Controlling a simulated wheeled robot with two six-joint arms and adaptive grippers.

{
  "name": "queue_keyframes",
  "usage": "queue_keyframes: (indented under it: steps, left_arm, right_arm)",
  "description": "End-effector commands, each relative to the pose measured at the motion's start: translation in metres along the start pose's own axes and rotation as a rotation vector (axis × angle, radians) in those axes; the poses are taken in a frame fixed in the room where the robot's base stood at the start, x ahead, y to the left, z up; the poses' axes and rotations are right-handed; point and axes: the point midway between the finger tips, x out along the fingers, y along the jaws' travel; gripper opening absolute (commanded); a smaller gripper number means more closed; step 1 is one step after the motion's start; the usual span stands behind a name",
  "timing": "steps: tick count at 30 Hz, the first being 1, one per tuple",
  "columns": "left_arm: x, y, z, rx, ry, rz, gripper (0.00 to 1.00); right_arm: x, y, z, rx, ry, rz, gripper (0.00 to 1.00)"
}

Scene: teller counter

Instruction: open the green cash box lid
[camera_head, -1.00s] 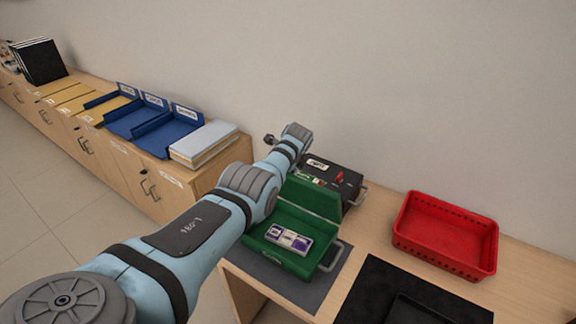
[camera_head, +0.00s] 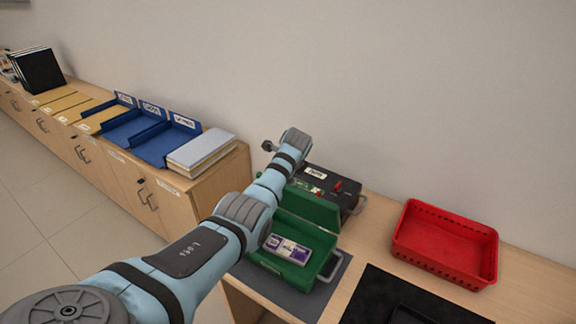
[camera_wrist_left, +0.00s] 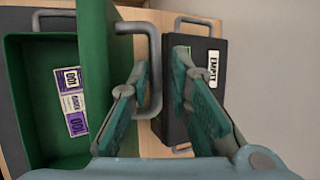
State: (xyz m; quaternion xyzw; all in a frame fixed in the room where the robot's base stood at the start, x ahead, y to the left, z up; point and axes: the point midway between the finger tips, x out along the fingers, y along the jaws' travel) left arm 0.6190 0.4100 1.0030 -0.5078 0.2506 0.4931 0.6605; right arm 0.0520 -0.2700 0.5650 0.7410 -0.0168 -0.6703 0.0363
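The green cash box (camera_head: 270,262) stands on a grey mat, with purple-and-white banknotes (camera_head: 287,248) inside. Its lid (camera_head: 312,208) is raised, standing up at the back edge of the box. In the left wrist view the lid (camera_wrist_left: 92,75) is seen nearly edge-on, with a grey handle (camera_wrist_left: 154,65) on its outer side. My left gripper (camera_wrist_left: 161,64) is open, its two fingers apart with the lid handle between or just beyond them; I cannot tell whether they touch. In the head view my arm hides this gripper's fingers. My right gripper is not in view.
A black box labelled EMPTY (camera_wrist_left: 196,85) stands close behind the lid. A red basket (camera_head: 445,243) and a black mat (camera_head: 370,295) are to the right. White binders (camera_head: 203,150) and blue trays (camera_head: 140,128) are on the left cabinets.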

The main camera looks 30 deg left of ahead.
Motion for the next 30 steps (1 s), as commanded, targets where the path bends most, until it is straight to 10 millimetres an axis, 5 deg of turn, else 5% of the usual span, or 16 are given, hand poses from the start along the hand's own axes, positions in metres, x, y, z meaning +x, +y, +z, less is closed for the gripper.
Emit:
queue_keyframes:
  steps: [7,12,30]
  left_arm:
    - [-0.062,0.001,0.000,0.002,0.003,-0.002,0.18]
    - [-0.089,0.002,0.000,0.002,0.004,0.002,0.18]
    - [-0.089,0.008,-0.003,-0.014,0.006,0.006,0.18]
  right_arm:
    - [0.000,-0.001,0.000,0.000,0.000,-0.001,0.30]
    - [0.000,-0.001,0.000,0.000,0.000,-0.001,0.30]
    - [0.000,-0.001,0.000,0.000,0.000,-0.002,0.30]
